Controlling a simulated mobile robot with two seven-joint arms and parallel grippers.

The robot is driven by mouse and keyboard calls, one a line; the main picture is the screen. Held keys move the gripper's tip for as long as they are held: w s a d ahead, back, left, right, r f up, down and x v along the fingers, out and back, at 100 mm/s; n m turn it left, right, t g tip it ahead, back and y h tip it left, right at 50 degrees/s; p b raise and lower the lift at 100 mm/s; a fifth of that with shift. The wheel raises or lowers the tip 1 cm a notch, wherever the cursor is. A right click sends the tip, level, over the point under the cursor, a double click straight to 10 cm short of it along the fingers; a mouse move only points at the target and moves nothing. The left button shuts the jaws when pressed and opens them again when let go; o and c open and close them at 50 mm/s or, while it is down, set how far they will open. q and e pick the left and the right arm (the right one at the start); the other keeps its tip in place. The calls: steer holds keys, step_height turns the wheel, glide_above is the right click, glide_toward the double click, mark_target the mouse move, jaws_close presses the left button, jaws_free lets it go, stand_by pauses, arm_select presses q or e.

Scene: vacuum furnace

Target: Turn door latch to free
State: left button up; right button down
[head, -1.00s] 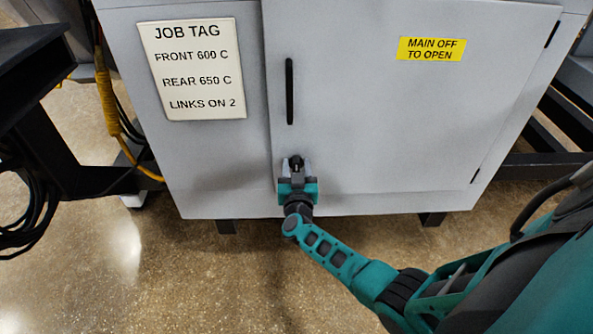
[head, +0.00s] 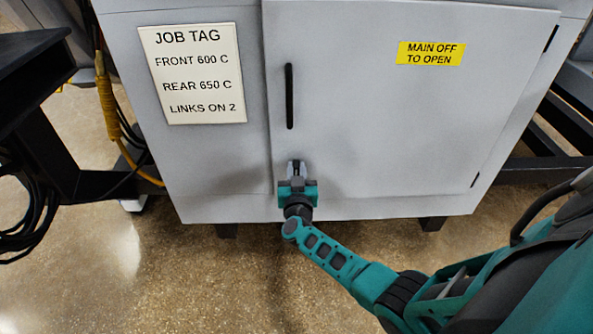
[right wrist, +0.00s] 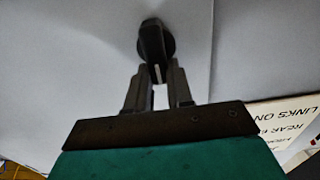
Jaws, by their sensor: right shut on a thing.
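The door latch (right wrist: 152,42) is a small dark knob with a pale mark, on the grey cabinet door near its left edge. It shows large in the right wrist view, with its grip end reaching between my fingers. My right gripper (right wrist: 159,75) is shut on the latch. In the head view my right gripper (head: 297,171) covers most of the latch, low on the door under the black handle. The cabinet door (head: 390,120) looks closed. My left gripper is not in view.
A black vertical handle (head: 289,95) is on the door above the latch. A job tag (head: 192,72) is on the panel to the left, and a yellow sign (head: 431,53) is on the door. A dark frame with cables (head: 60,160) stands at the left.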

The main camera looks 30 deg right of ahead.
steer(key=shift+m, duration=0.3)
arm_select(q)
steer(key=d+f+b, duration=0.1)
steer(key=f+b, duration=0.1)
steer(key=b, duration=0.2)
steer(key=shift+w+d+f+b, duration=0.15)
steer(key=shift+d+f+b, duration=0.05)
steer(key=shift+b, duration=0.15)
arm_select(e)
steer(key=m, duration=0.5)
steer(key=d+f+m, duration=0.1)
steer(key=m, duration=0.4)
steer(key=s+d+m, duration=0.1)
steer(key=m, duration=0.4)
steer(key=shift+f, duration=0.25)
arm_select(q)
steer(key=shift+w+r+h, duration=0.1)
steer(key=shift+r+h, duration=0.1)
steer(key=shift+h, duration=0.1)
arm_select(e)
steer(key=shift+m, duration=0.4)
steer(key=c, duration=1.4)
jaws_free()
steer(key=o, duration=0.3)
steer(key=shift+f, duration=0.1)
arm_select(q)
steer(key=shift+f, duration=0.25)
arm_select(e)
steer(key=shift+o, duration=0.5)
